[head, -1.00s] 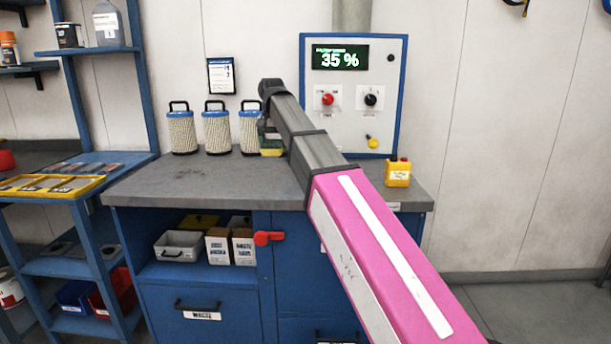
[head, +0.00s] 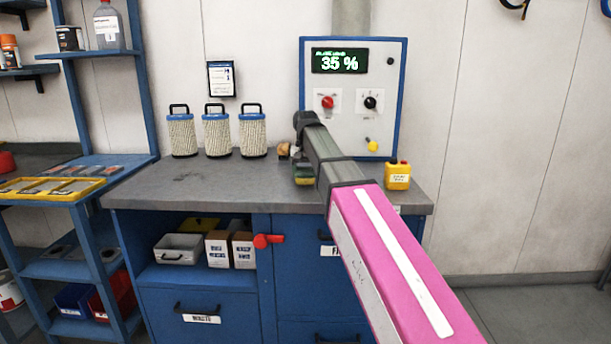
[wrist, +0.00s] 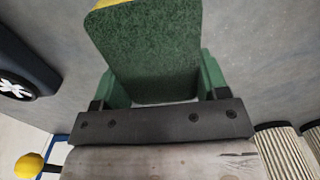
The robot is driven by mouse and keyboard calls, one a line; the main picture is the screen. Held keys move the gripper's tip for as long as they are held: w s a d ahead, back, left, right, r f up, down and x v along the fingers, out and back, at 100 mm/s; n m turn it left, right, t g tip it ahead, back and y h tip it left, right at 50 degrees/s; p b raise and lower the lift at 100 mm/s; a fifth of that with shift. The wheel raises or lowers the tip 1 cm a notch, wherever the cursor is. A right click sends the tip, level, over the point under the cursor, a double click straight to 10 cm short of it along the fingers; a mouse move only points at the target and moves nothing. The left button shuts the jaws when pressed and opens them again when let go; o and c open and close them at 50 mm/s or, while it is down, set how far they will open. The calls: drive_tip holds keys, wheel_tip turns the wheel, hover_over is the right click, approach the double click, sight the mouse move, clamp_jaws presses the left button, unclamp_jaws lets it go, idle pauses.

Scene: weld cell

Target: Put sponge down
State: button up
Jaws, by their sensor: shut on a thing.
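The sponge (wrist: 155,50), with a green scouring side and a yellow edge, is between the green fingers of my gripper (wrist: 155,85) in the wrist view. My gripper is shut on it. In the head view the sponge (head: 304,181) shows as a small green and yellow patch below the end of my arm. It is close over the workbench top (head: 215,188), near the back. I cannot tell whether it touches the surface. My arm hides part of the gripper in the head view.
Several blue-topped filter cartridges (head: 216,133) stand left of my gripper. A small brown object (head: 283,149) is beside it. A yellow canister (head: 397,175) stands on the right. A control panel (head: 384,78) reading 35 % is behind. The bench's left front is clear.

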drive_tip(key=shift+f, duration=0.5)
drive_tip(key=shift+f, duration=0.1)
drive_tip(key=o, duration=1)
